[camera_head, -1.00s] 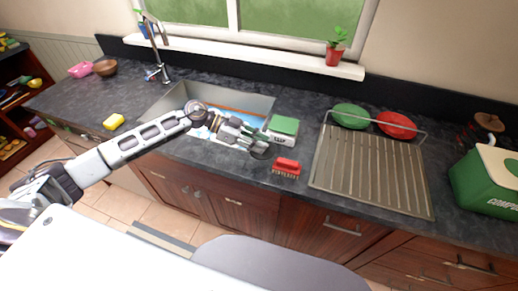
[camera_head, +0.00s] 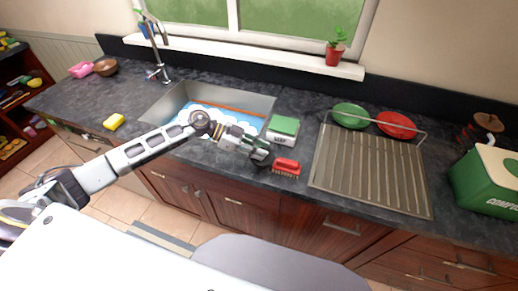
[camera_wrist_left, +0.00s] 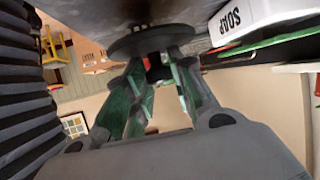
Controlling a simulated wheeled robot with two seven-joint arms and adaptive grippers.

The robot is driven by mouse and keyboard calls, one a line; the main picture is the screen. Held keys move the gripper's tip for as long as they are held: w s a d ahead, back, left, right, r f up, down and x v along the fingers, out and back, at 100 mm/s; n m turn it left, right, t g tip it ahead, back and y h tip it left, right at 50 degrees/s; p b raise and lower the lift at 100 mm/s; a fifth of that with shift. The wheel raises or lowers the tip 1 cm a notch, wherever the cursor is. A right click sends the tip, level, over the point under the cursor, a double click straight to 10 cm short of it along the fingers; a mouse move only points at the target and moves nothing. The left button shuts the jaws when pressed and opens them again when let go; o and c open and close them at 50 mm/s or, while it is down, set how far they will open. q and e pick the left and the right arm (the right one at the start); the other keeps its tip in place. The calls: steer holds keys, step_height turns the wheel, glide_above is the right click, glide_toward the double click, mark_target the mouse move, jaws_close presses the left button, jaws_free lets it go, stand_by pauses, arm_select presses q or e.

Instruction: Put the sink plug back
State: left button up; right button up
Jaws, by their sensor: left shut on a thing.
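My left gripper (camera_head: 254,149) is shut on the sink plug (camera_head: 262,160), a dark round disc. In the left wrist view the plug (camera_wrist_left: 150,40) sits flat across the green fingertips of the gripper (camera_wrist_left: 152,75). In the head view both are by the counter's front edge, right of the sink, between the soap box and the red brush. The sink (camera_head: 257,104) holds blue and white suds, with a brown strip along its far side. Its drain cannot be made out. My right gripper is out of view.
The white soap box with a green top (camera_head: 283,130) stands close beyond the gripper; it also shows in the wrist view (camera_wrist_left: 250,20). The red brush (camera_head: 286,167) lies close at the right. A yellow sponge (camera_head: 114,122) lies left of the sink. A drying rack (camera_head: 370,170) stands right.

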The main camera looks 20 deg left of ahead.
arm_select(q)
steer(key=shift+f, duration=0.45)
steer(key=shift+f, duration=0.15)
steer(key=o, duration=1)
steer(key=shift+r, duration=0.2)
steer(key=shift+a+r, duration=0.1)
steer(key=shift+r, duration=0.35)
steer(key=b+v, duration=0.2)
steer(key=v, duration=0.9)
steer(key=shift+a+r, duration=0.15)
steer(key=shift+a, duration=0.25)
